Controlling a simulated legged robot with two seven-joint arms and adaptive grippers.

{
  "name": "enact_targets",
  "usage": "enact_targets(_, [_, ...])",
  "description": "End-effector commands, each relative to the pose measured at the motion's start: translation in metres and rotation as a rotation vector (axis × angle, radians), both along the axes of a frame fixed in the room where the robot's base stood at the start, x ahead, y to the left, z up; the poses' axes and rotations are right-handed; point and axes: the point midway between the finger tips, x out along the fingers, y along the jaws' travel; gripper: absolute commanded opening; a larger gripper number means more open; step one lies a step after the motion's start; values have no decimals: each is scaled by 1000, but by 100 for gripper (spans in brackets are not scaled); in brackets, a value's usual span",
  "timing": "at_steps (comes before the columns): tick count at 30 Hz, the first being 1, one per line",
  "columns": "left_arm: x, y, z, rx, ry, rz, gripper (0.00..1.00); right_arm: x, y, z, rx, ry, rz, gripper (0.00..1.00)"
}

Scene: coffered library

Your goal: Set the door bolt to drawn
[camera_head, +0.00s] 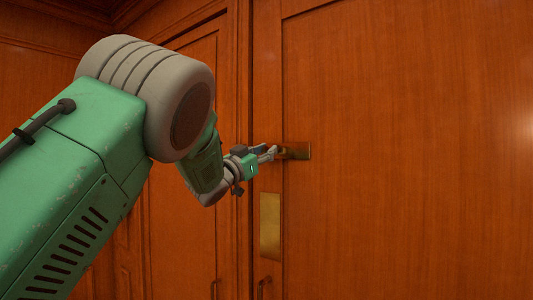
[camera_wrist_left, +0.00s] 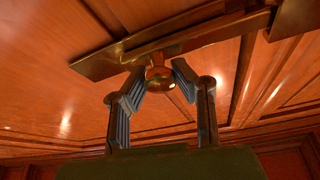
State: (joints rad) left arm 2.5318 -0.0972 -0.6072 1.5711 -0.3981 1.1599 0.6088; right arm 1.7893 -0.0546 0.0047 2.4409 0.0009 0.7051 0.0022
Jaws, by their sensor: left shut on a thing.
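The door bolt (camera_head: 294,150) is a small brass fitting on the wooden door, right of the door's edge in the head view. In the left wrist view the bolt's long brass plate and bar (camera_wrist_left: 200,38) run across the top, with a round brass knob (camera_wrist_left: 160,76) hanging from it. My left gripper (camera_head: 269,153) reaches the bolt from the left. In the left wrist view its two ribbed fingers (camera_wrist_left: 157,85) are closed on either side of the knob. The bar's far end is partly out of the picture. My right gripper does not show.
Wood panelling (camera_head: 185,235) and the door seam lie left of the bolt. The door face to the right (camera_head: 420,200) is bare.

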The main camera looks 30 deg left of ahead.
Motion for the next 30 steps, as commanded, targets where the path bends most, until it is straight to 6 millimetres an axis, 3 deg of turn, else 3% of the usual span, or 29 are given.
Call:
enact_targets(8, [-3, -41, -4, -1, 4, -3, 0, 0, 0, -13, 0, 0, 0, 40])
enact_targets(16, [-2, -44, -4, 1, 8, -4, 0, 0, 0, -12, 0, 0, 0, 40])
enact_targets(17, [-2, -44, -4, 1, 8, -4, 29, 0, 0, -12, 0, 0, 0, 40])
enact_targets(18, [-1, -44, -4, 1, 8, -4, 43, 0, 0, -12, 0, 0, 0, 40])
enact_targets(19, [-1, -44, -4, 1, 8, -4, 46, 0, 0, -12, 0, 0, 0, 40])
enact_targets(30, [-7, -42, -3, -1, 4, -2, 46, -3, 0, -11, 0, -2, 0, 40])
